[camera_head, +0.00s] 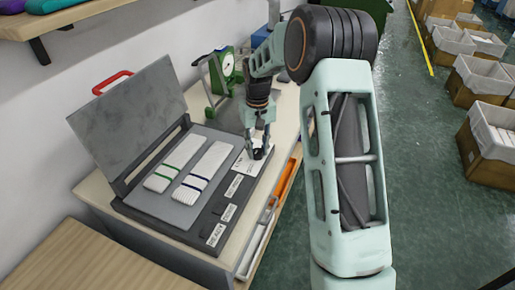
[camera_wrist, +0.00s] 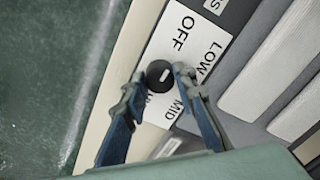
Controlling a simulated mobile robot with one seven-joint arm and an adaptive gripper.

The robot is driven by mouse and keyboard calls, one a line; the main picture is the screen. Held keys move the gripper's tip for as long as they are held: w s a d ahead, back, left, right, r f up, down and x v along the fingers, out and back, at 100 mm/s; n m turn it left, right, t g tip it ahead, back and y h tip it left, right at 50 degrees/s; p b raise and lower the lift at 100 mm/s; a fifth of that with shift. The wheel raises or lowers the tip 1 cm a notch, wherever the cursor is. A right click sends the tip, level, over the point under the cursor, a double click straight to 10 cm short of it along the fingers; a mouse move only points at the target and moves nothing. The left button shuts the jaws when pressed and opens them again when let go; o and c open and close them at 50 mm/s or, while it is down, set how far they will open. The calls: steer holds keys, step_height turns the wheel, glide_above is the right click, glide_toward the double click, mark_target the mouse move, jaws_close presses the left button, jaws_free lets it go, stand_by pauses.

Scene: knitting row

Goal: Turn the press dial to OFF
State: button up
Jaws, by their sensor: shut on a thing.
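The press (camera_head: 180,185) stands on the bench with its grey lid (camera_head: 130,115) raised. Its dial is a round black knob (camera_wrist: 158,76) on a white plate (camera_wrist: 172,32), lettered OFF, LOW and MID; another label is partly hidden by a finger. A short pale mark shows on the knob, right of its middle; I cannot tell exactly which word it points to. My gripper (camera_wrist: 158,77) is shut on the knob, one finger on each side. In the head view my gripper (camera_head: 259,151) points down at the press's right corner.
Two white knitted pieces with green (camera_head: 173,166) and blue bands (camera_head: 205,174) lie on the press bed. A green scale (camera_head: 225,68) stands behind. An orange-and-white drawer or tray edge (camera_head: 286,180) lies along the bench front. Crates (camera_head: 490,130) stand right, across the floor.

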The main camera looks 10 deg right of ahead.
mark_target(257, 150)
steer(key=shift+n, duration=0.3)
stand_by(0.4)
steer(key=o, duration=1.2)
steer(key=shift+c, duration=0.2)
steer(key=shift+r, duration=0.15)
step_height(257, 150, up, 12)
